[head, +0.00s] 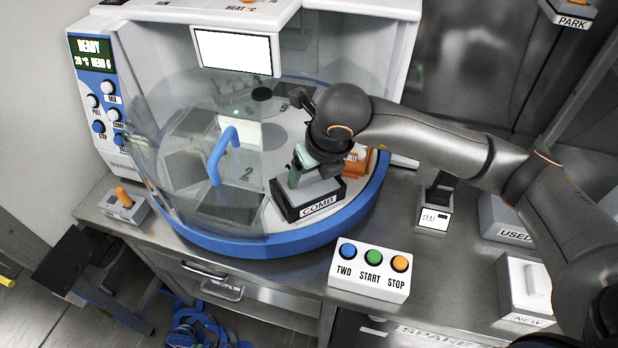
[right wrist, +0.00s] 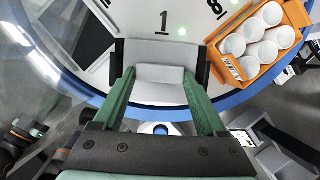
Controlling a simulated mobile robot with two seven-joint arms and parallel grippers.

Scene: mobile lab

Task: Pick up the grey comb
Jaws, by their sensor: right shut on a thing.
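The grey comb (head: 316,187) is a pale grey block at the black-fronted holder labelled COMB (head: 318,206), on the near part of the round deck in the head view. In the right wrist view the comb (right wrist: 158,82) lies between the two green fingers. My right gripper (head: 306,172) reaches down from above and is shut on the comb. I cannot tell whether the comb is clear of its holder. The lower part of the comb is hidden. My left gripper is not in view.
A clear cover with a blue handle (head: 221,155) is over the deck's left side. An orange rack of white round pieces (right wrist: 258,45) sits close to the comb. A button box (head: 369,271) stands in front of the deck. A small STAY box (head: 434,217) stands to the right.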

